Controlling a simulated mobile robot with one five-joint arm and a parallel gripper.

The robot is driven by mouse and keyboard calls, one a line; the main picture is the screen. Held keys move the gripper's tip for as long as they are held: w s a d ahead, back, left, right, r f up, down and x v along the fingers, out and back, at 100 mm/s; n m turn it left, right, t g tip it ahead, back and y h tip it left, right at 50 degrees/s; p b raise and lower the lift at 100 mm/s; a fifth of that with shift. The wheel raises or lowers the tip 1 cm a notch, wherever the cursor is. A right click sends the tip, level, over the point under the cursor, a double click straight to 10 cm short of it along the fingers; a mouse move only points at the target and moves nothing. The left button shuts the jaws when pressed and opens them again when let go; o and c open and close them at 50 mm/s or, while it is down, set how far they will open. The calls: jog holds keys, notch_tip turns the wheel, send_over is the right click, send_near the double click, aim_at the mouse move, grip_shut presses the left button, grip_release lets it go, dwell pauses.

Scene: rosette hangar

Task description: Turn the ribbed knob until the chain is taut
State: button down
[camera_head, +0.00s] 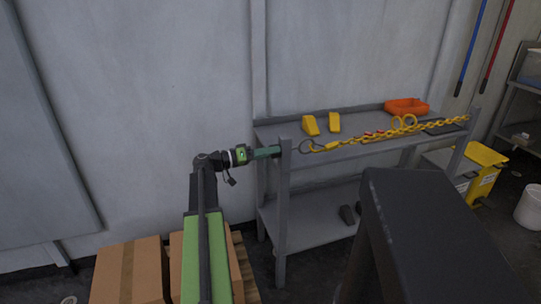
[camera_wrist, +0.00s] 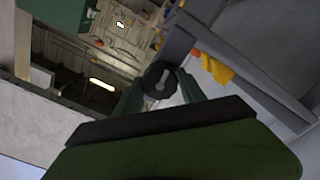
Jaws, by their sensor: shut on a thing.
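A yellow chain (camera_head: 360,138) runs across the front of the grey shelf unit, from a ring near the left post to the right post. It looks nearly straight, with a slight dip; I cannot tell if it is fully taut. My gripper (camera_head: 274,151) reaches in from the left to the outer side of the left post (camera_head: 284,190). In the wrist view, the dark ribbed knob (camera_wrist: 160,78) with a grey bar on its face sits between my green fingers (camera_wrist: 161,90), which are shut on it. In the head view the knob is hidden by my gripper.
Two yellow wedges (camera_head: 310,125) and an orange tray (camera_head: 406,106) are on the shelf top (camera_head: 350,155). Cardboard boxes (camera_head: 130,270) stand at the lower left. A yellow mop bucket (camera_head: 484,170) and white bucket (camera_head: 529,207) are at right.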

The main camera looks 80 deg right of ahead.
jog(key=m, duration=0.4)
jog(key=shift+m, duration=0.3)
jog(key=shift+m, duration=7.5)
jog(key=m, duration=0.3)
jog(key=c, duration=0.9)
grip_release()
